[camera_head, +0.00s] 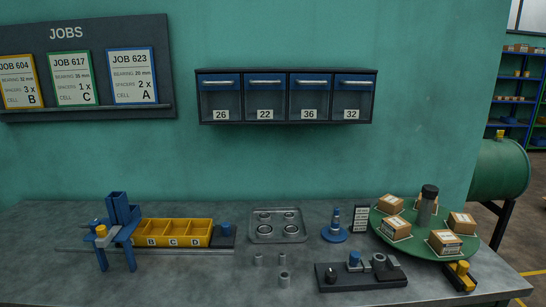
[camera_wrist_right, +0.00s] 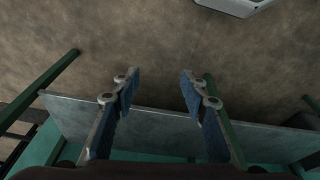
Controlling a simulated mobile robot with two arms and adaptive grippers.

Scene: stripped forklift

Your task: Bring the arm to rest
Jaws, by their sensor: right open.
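My right gripper (camera_wrist_right: 160,86) shows in the right wrist view. Its two blue-padded fingers stand wide apart, and nothing is between them. Behind the fingers are a brownish floor (camera_wrist_right: 160,45) and a grey slab (camera_wrist_right: 160,125), apparently the workbench. No contact between the fingers and anything is visible. Neither of my grippers shows in the head view, and my left gripper is in no view.
In the head view the grey workbench (camera_head: 190,285) carries yellow bins (camera_head: 172,232), a metal tray (camera_head: 278,237), a blue spindle stand (camera_head: 334,233), a black fixture (camera_head: 340,282) and a green turntable (camera_head: 400,246) with boxes. Labelled drawers (camera_head: 286,97) hang on the wall. The bench's front left is clear.

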